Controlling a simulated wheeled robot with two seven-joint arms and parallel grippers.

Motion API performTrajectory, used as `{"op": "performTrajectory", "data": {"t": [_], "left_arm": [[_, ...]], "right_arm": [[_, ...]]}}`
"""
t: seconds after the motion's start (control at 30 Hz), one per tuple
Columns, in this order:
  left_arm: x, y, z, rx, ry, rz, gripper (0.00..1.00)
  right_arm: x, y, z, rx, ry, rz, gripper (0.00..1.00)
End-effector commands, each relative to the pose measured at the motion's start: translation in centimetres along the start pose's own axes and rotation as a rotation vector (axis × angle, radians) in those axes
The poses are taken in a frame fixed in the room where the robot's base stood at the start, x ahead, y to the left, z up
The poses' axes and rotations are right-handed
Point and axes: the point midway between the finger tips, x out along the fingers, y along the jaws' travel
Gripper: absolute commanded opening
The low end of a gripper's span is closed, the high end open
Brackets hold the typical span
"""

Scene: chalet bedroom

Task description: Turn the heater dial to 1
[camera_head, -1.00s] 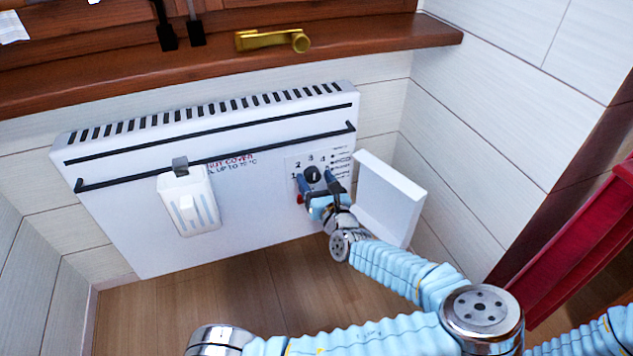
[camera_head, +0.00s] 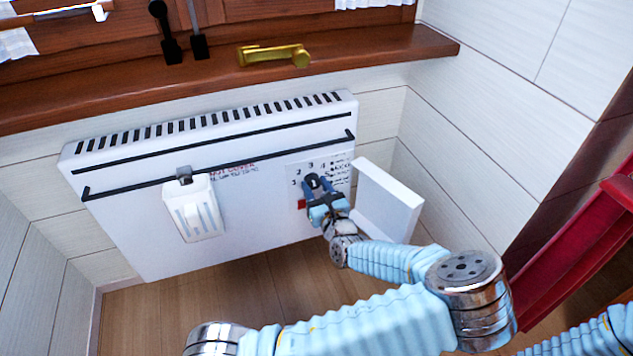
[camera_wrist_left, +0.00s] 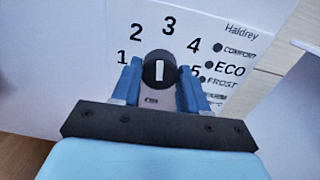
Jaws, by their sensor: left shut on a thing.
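The heater (camera_head: 250,225) is a white wall panel under the window sill. Its black round dial (camera_head: 314,181) sits on the control panel at the heater's right and also shows in the left wrist view (camera_wrist_left: 159,68). The dial's white mark stands about upright, toward the 3. The numbers 1 to 5 curve around it, with 1 on the left. My left gripper (camera_head: 317,190) is shut on the dial, one blue finger on each side; the fingers also show in the left wrist view (camera_wrist_left: 158,84). My right gripper is out of view.
An open white cover flap (camera_head: 387,200) stands out just right of the control panel, close to my left wrist. A white container (camera_head: 191,210) hangs on the heater's rail at the left. A brass handle (camera_head: 273,56) lies on the wooden sill (camera_head: 400,53) above.

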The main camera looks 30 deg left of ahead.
Motion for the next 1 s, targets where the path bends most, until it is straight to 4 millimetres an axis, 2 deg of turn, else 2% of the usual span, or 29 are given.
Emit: {"op": "performTrajectory", "data": {"t": [0.03, 0.1, 0.4, 0.67, 1.0], "left_arm": [[0.1, 0.2, 0.6, -0.039, 0.006, 0.005, 0.13], [0.1, 0.1, 0.5, -0.102, 0.008, 0.005, 0.13], [0.1, 0.2, 0.1, -0.388, 0.011, 0.003, 0.13], [0.1, 0.2, -0.1, -0.635, 0.014, 0.0, 0.13], [0.1, 0.3, -0.4, -0.957, 0.021, -0.002, 0.13]], "right_arm": [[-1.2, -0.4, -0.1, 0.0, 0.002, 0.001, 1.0], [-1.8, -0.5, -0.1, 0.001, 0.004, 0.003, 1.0], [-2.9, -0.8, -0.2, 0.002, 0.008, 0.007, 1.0], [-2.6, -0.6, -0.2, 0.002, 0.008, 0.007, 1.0], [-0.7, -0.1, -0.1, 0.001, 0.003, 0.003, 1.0]]}}
